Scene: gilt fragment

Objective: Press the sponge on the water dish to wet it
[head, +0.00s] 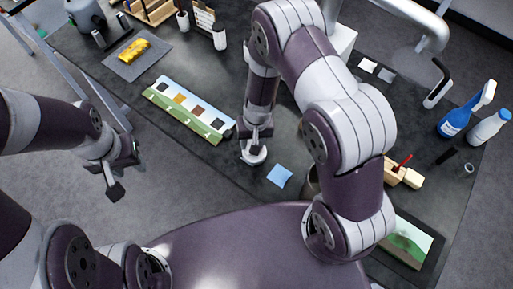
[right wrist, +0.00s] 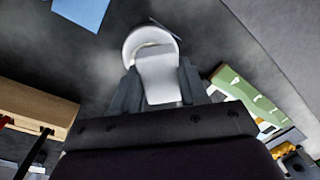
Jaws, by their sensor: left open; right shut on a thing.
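My right gripper (head: 256,140) points down over the round white water dish (head: 253,157) near the middle of the table. In the right wrist view, the right gripper (right wrist: 155,98) is shut on a pale block, which looks like the sponge (right wrist: 160,75). The sponge overlaps the white dish (right wrist: 130,47) and appears to be at or just over it; I cannot tell whether it is pressed down. My left gripper (head: 125,170) is open and empty, off the table's left edge above the floor.
A flat blue square (head: 279,175) lies just right of the dish. A gilt fragment (head: 134,50) lies on a grey mat. Spray bottles (head: 455,120) stand at right, beyond a wooden block (head: 404,176).

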